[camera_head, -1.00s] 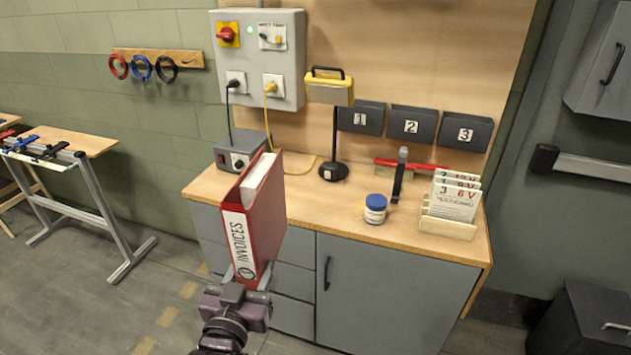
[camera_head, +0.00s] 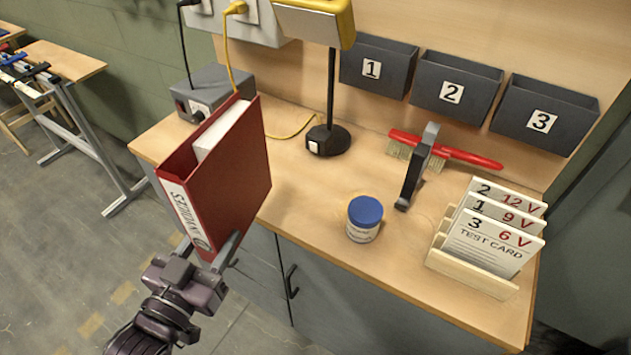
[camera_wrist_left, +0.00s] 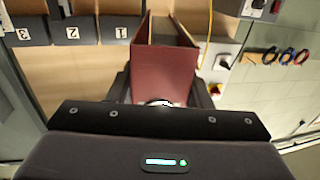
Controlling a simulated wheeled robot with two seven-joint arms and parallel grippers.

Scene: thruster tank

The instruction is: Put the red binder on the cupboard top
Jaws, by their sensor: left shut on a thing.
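In the left wrist view the binder (camera_wrist_left: 163,72) stands between the fingers of my left gripper (camera_wrist_left: 160,95). The wooden cupboard top (camera_head: 300,205) lies to the right of and behind the binder. The binder hides part of its left side. My right gripper is not in view.
Numbered bins (camera_head: 455,88) hang behind. The front middle is clear.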

